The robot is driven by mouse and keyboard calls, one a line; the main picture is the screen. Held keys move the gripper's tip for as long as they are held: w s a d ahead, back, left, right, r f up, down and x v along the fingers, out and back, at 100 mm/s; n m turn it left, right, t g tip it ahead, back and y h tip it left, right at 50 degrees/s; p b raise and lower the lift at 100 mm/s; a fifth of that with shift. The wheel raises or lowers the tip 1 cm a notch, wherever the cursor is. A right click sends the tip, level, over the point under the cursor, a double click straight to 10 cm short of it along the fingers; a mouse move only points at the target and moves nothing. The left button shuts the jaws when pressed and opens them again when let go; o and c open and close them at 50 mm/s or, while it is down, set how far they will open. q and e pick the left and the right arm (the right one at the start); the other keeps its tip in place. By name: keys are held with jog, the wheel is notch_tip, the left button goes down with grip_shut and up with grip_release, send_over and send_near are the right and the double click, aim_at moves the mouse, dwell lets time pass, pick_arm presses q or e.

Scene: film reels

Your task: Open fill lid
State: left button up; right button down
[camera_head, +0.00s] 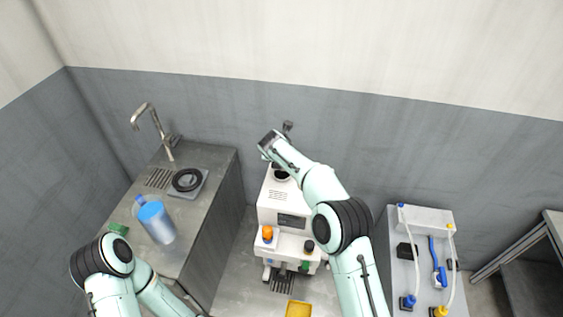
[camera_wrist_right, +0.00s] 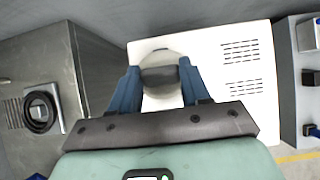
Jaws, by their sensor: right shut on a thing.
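The white machine (camera_head: 287,211) stands on the floor against the wall, with a dark round part (camera_head: 282,176) on top partly covered by my right arm. In the right wrist view, the blue fingers of my right gripper (camera_wrist_right: 162,77) are shut on a dark grey piece (camera_wrist_right: 160,77), which I take to be the fill lid's handle. A pale round shape (camera_wrist_right: 158,56) shows just beyond it. How far the lid is raised cannot be told. My left arm is at the bottom left of the head view; its gripper is not in view.
At left, a steel counter (camera_head: 219,178) carries a tap (camera_head: 150,125), a black ring (camera_head: 187,180) and a blue-capped bottle (camera_head: 156,221). At right, a grey stand (camera_head: 398,270) holds tubes and connectors. A yellow tray (camera_head: 299,310) lies in front of the machine.

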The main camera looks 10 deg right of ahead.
jog(key=shift+f+g, duration=0.4)
jog(key=c, duration=0.5)
grip_release()
jog(key=shift+w+r, duration=0.1)
jog(key=shift+r, duration=0.35)
jog(key=v, duration=1.3)
jog(key=shift+s+f, duration=0.15)
jog(key=shift+s, duration=0.05)
